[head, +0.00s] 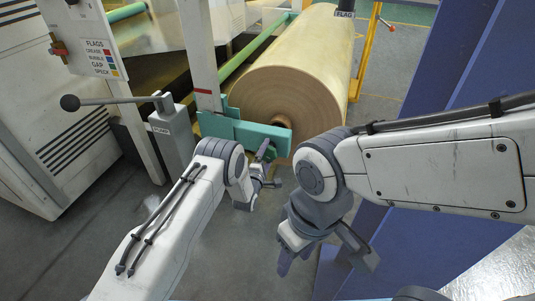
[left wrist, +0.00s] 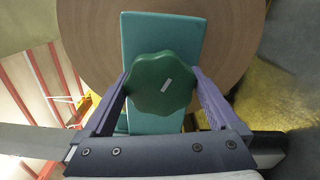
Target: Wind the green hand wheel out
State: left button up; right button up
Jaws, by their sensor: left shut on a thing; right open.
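My right gripper (head: 325,258) is open and empty, lower and to the right, pointing down over the floor.
A grey post (head: 172,135) with a black-knobbed lever (head: 112,101) stands left of my left arm. A flags panel (head: 98,48) hangs at the upper left. A blue-purple column (head: 400,235) is close behind my right arm. Grey floor lies below.

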pick_arm(q)
jog(key=shift+s+f, duration=0.1)
jog(key=shift+f, duration=0.05)
jog(key=o, duration=1)
jog(key=shift+s+a, duration=0.1)
jog(key=p+v, duration=0.4)
jog(key=v, duration=0.6)
jog(key=shift+s+p, duration=0.1)
jog(key=shift+p, duration=0.2)
